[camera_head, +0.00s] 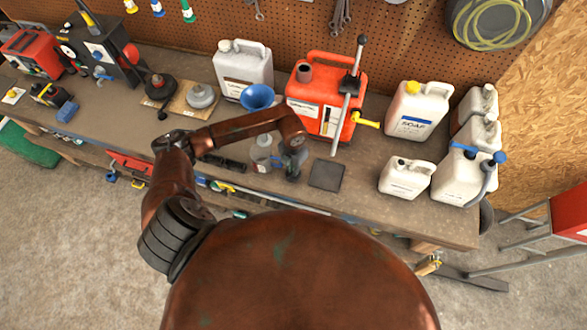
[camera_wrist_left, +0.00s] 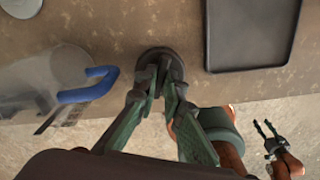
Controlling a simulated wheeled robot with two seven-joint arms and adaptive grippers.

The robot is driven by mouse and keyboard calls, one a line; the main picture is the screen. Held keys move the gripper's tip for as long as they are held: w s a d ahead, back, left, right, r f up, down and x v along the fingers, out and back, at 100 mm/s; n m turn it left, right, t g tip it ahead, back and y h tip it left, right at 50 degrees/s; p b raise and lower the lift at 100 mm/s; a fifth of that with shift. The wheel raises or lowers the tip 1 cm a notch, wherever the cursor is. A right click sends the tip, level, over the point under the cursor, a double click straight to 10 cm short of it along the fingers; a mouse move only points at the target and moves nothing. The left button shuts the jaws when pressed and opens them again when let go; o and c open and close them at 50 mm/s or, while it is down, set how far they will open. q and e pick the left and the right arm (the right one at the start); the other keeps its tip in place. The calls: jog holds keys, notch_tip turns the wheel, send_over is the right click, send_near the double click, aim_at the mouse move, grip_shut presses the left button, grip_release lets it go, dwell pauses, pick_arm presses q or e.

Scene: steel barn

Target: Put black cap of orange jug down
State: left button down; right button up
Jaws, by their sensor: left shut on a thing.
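The orange jug (camera_head: 302,95) stands upright at the back of the bench, its dark spout uncovered. My left gripper (camera_head: 292,160) is in front of it, near the bench's front edge, and points down. In the left wrist view its fingers (camera_wrist_left: 162,82) are shut on a round black cap (camera_wrist_left: 160,54). The fingers hide part of the cap. I cannot tell whether the cap touches the bench. My right gripper (camera_wrist_left: 264,128) shows small in the left wrist view, off the bench, with its fingers apart and empty.
A flat black tray (camera_head: 326,175) lies right of my left gripper. Bare bench shows between the tray and the small white jug (camera_head: 404,178).

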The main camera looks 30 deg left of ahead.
pick_arm(q)
jog(key=shift+f, duration=0.2)
jog(key=c, duration=2)
grip_release()
jog(key=shift+r, duration=0.1)
jog(key=shift+c, duration=0.2)
jog(key=shift+r, duration=0.1)
jog(key=shift+r, duration=0.3)
notch_tip(320, 180, up, 12)
jog(key=b, duration=0.2)
jog(key=shift+f, duration=0.25)
